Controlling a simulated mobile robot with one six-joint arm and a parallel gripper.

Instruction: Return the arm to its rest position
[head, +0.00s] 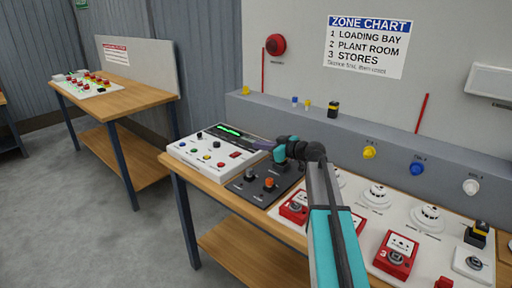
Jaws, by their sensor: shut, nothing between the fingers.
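My arm reaches from the lower right of the head view up over the near bench. My gripper (261,145) is at the far left end of the arm, by the right edge of the white control panel (212,150). It is small here, with its fingers closed and nothing held. It appears above or beside the panel; I cannot tell whether it touches. A dark box with an orange and a black knob (262,186) lies just below the wrist.
Red call points (396,254) and white detectors (375,196) stand on a white board under and right of my arm. A grey ledge (330,128) with coloured lamps runs behind. Another wooden bench (125,92) stands at left. Grey floor (90,220) between is clear.

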